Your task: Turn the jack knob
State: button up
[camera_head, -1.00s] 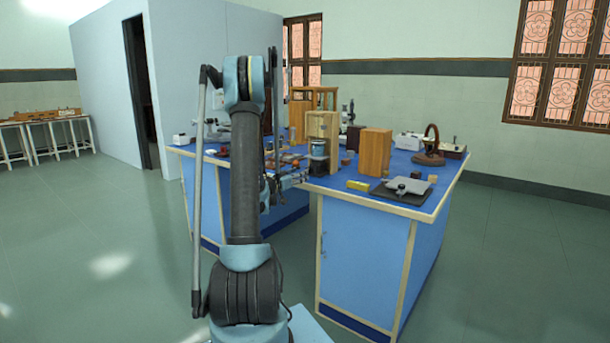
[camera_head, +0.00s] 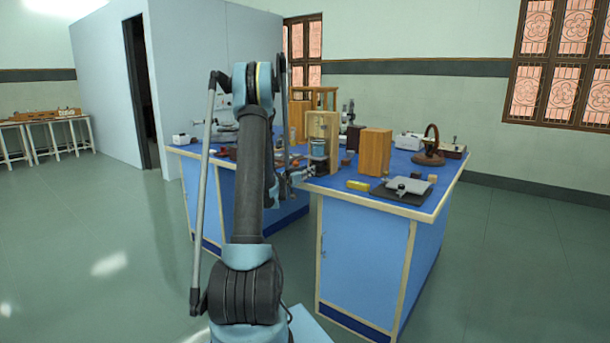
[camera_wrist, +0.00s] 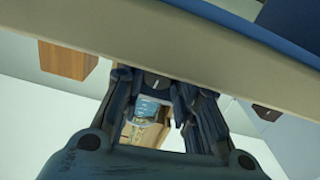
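What looks like the jack is a low grey plate (camera_head: 408,186) on a black base at the front right of the blue bench in the head view. A small dark knob (camera_head: 401,190) shows at its front side. My gripper (camera_head: 300,175) is left of the jack, by the bench's near left edge and well apart from the knob. In the wrist view, the two dark fingers of my gripper (camera_wrist: 155,88) stand apart with an empty-looking gap. A blue vessel shows beyond them. I cannot make out the knob in the wrist view.
A wheel-like device (camera_head: 430,148) stands behind. The bench edge (camera_wrist: 200,55) crosses the wrist view.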

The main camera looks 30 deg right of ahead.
jog(key=shift+w, duration=0.1)
jog(key=shift+c, duration=0.5)
jog(key=shift+n, duration=0.9)
jog(key=o, duration=1.1)
jog(key=shift+a, duration=0.1)
jog(key=v, duration=1.2)
jog(key=shift+f, duration=0.1)
